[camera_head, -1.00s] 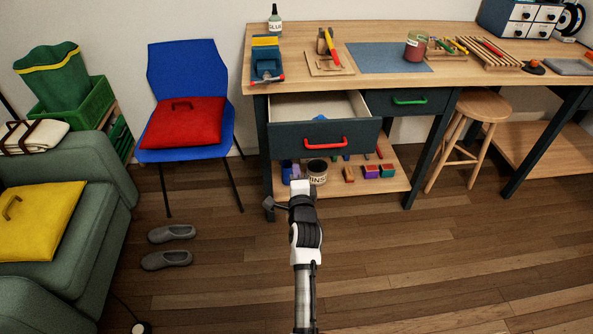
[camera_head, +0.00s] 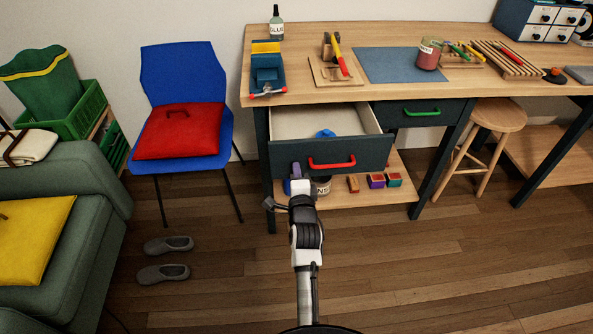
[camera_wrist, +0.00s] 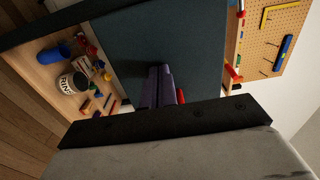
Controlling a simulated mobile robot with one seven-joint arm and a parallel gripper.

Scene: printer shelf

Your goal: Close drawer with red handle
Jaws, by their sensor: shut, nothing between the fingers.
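The drawer with the red handle (camera_head: 332,163) is pulled open under the workbench. Its dark teal front (camera_head: 370,153) faces me, and a blue item (camera_head: 325,133) lies inside. My gripper (camera_head: 296,172) is shut and empty, in front of the lower left part of the drawer front, left of the handle. In the wrist view the closed fingers (camera_wrist: 159,86) point at the drawer front (camera_wrist: 150,35). A bit of the red handle (camera_wrist: 180,97) shows beside them. I cannot tell whether the fingertips touch the front.
A second drawer with a green handle (camera_head: 422,113) is shut at the right. The lower shelf (camera_head: 400,197) holds a tin and several blocks. A stool (camera_head: 492,120) stands right, and a blue chair (camera_head: 180,75) with a red cushion left.

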